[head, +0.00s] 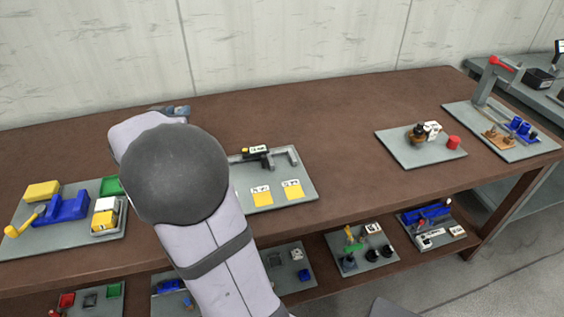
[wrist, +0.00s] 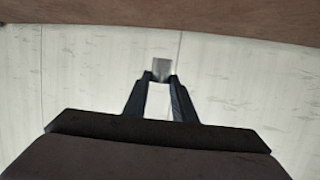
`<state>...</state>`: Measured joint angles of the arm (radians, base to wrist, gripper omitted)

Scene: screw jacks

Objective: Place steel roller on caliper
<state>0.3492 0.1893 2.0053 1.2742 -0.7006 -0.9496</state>
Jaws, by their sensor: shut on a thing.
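My gripper (wrist: 161,76) shows in the wrist view, its two dark fingers shut on a small grey metallic piece, which looks like the steel roller (wrist: 162,66). The roller sticks out past the fingertips, with the pale wall behind it. In the head view my arm hides the gripper and the roller. The caliper (head: 281,157) lies on a grey board (head: 299,194) in the middle of the table, dark with a grey jaw frame and a small yellow-and-white label. My arm covers the board's left part. The caliper does not show in the wrist view.
On the brown table (head: 345,130), a board with a blue vise (head: 68,208) lies left. A board with a red cylinder (head: 453,142) and a press stand (head: 493,80) are right. The table between the caliper board and the right boards is clear. A lower shelf holds several boards.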

